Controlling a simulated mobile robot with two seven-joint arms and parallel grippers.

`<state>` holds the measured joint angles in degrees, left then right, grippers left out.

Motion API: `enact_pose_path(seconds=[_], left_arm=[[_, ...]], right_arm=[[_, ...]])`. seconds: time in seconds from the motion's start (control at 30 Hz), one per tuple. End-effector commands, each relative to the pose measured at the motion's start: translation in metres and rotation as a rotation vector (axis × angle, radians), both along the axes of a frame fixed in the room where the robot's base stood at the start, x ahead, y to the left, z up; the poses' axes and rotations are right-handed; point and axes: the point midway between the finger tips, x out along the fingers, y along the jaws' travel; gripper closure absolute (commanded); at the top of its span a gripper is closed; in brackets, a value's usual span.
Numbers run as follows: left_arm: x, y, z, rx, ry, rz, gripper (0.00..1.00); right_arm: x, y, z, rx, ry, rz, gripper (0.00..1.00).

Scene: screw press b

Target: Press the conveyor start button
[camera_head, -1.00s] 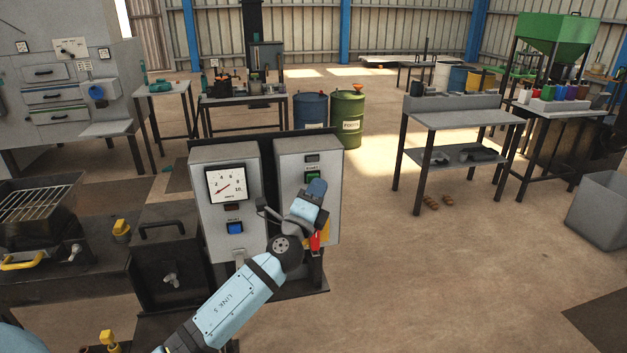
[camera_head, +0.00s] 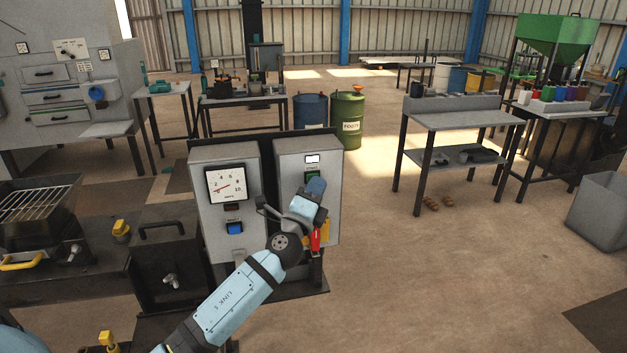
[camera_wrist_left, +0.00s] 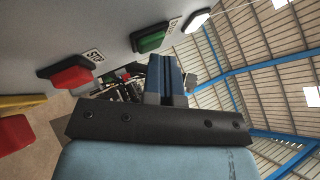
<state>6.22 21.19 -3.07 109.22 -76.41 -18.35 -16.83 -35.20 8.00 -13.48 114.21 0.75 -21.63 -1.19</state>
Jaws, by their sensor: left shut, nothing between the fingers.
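The green start button (camera_head: 312,176) is on the right-hand grey control box (camera_head: 293,160), below a small indicator lamp (camera_head: 312,159) that glows white. My left gripper (camera_head: 316,187) is shut and empty, with its blue fingertips just below and in front of the green button, partly covering it. In the left wrist view the fingers (camera_wrist_left: 165,78) point toward the panel, close to the green button (camera_wrist_left: 152,40); I cannot tell whether they touch it. The lit lamp (camera_wrist_left: 196,20) and a red STOP button (camera_wrist_left: 70,76) also show there. My right gripper is not in view.
The left control box (camera_head: 222,225) has a gauge (camera_head: 226,184) and a blue button (camera_head: 235,228). A red knob (camera_head: 315,240) on a yellow part sits below my gripper. A workbench (camera_head: 460,118) stands at the right.

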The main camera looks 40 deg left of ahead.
Motion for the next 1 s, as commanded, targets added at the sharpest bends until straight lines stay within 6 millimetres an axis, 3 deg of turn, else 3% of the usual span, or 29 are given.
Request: enact_pose_path(seconds=[0.8, 1.0], left_arm=[[-0.012, -0.014, 0.0, 0.0, 0.0, 0.0, 1.0], [-0.022, -0.026, 0.0, -0.002, 0.0, -0.001, 1.0]], right_arm=[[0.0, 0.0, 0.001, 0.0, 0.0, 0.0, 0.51], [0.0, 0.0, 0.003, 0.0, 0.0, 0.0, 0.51]])
